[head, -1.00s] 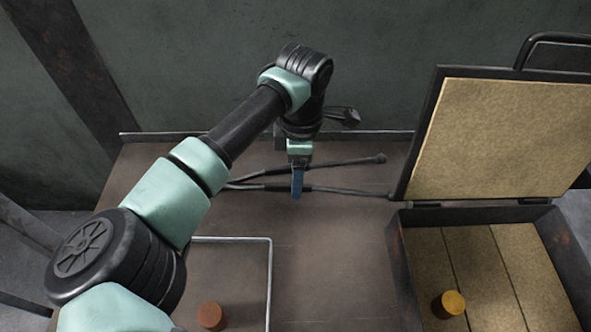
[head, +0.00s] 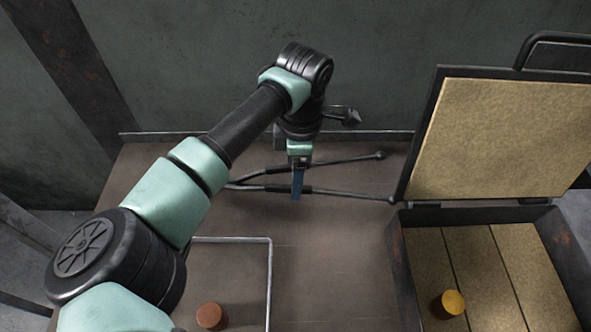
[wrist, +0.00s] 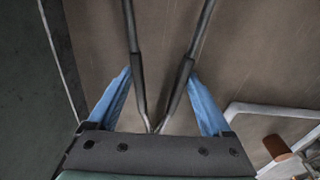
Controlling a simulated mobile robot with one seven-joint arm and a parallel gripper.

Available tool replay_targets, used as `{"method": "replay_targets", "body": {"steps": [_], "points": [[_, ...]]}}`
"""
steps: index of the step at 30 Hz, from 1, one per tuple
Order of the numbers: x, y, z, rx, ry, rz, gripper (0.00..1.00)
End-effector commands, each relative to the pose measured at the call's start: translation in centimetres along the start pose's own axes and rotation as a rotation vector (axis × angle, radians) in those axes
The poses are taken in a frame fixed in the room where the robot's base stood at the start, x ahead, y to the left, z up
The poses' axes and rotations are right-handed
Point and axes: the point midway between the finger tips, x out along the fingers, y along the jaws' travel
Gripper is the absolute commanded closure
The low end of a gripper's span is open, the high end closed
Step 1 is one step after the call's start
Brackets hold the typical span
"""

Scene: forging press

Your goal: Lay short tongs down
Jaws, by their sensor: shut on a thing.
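The short tongs are a dark metal pair with two long arms (head: 345,193) spreading to the right over the workbench. My gripper (head: 297,190), with blue fingers, points down at the tongs near the back of the bench. In the wrist view, its fingertips (wrist: 160,72) press from either side on the dark sleeves of the tongs (wrist: 137,75), which lie between them. The tongs' arms meet close to the gripper's base there. My arm hides the tongs' left end in the head view. I cannot tell whether the tongs touch the bench top.
The workbench (head: 325,270) is clear in front of the tongs. A wire frame (head: 269,270) lies at front left with a reddish-brown cylinder (head: 209,316). An open box (head: 405,270) with a raised lid (head: 500,135) stands right, holding a yellow-orange cylinder (head: 453,302). A wall rises behind.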

Motion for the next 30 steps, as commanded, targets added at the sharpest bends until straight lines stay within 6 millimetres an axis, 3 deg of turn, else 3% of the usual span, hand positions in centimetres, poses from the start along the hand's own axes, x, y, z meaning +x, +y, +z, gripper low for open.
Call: {"method": "replay_targets", "body": {"steps": [2,3,5,19,23,30], "points": [[-0.1,0.1,0.0,0.0,-0.001,0.002,0.32],[-0.1,0.1,0.0,0.0,-0.001,0.002,0.09],[-0.1,0.1,0.0,0.0,-0.001,0.002,0.0],[-0.6,0.0,0.0,0.0,0.001,0.001,0.0],[-2.6,0.1,-0.1,0.001,0.002,0.003,0.0],[-8.1,0.1,-0.1,0.001,0.003,0.005,0.0]]}}
